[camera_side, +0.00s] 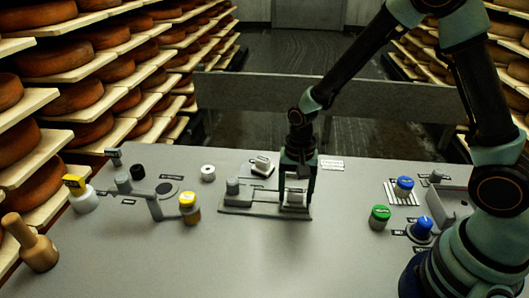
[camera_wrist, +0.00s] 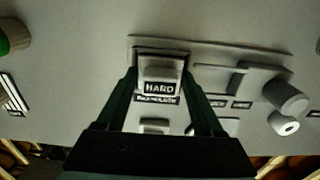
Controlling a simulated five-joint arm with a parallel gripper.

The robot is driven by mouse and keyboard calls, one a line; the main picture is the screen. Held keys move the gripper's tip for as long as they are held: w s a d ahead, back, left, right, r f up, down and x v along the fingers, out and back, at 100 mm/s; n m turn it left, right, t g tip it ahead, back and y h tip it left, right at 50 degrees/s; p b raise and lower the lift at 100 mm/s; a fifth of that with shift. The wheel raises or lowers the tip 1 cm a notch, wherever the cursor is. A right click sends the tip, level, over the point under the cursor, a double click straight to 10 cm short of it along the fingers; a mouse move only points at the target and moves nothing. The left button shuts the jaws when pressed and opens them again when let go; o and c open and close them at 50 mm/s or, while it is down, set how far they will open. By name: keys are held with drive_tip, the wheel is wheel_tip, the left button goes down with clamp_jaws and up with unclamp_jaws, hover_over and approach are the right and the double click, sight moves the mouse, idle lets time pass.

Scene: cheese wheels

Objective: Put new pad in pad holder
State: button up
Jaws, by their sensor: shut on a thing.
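A white pad (camera_wrist: 160,75) with a black label reading HARD is between the fingers of my gripper (camera_wrist: 160,82). In the side view the pad (camera_side: 295,198) is at the right end of the low grey pad holder (camera_side: 262,211), with my gripper (camera_side: 298,192) pointing straight down over it. In the wrist view the pad lies within the square frame of the holder (camera_wrist: 225,48), and it looks level. Whether its underside touches the holder floor is hidden. A second white pad (camera_side: 262,166) sits behind the holder on a dark base, with a label on it.
A white roll (camera_side: 208,173) and a yellow-topped jar (camera_side: 189,207) are to the left. Green (camera_side: 380,217) and blue (camera_side: 404,186) capped items stand to the right. The front middle of the table is clear.

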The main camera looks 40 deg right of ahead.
drive_tip(key=shift+f, duration=0.5)
drive_tip(key=o, duration=1.4)
wheel_tip(320, 180, up, 13)
wheel_tip(320, 180, up, 7)
drive_tip(key=n+t, duration=0.3)
drive_tip(key=n, duration=0.1)
hover_over(296, 190)
drive_tip(key=s+d, duration=0.3)
drive_tip(key=shift+s+d+r+n+t, duration=0.45)
drive_tip(key=shift+s+r+n, duration=0.2)
drive_tip(key=shift+s+n, duration=0.25)
drive_tip(key=shift+s+d+r+n+t, duration=0.4)
drive_tip(key=shift+s+r+n, duration=0.2)
drive_tip(key=shift+s+n, duration=0.2)
drive_tip(key=shift+s+d+r+n+t, duration=0.45)
drive_tip(key=shift+s+r+n, duration=0.2)
drive_tip(key=shift+s+n, duration=0.25)
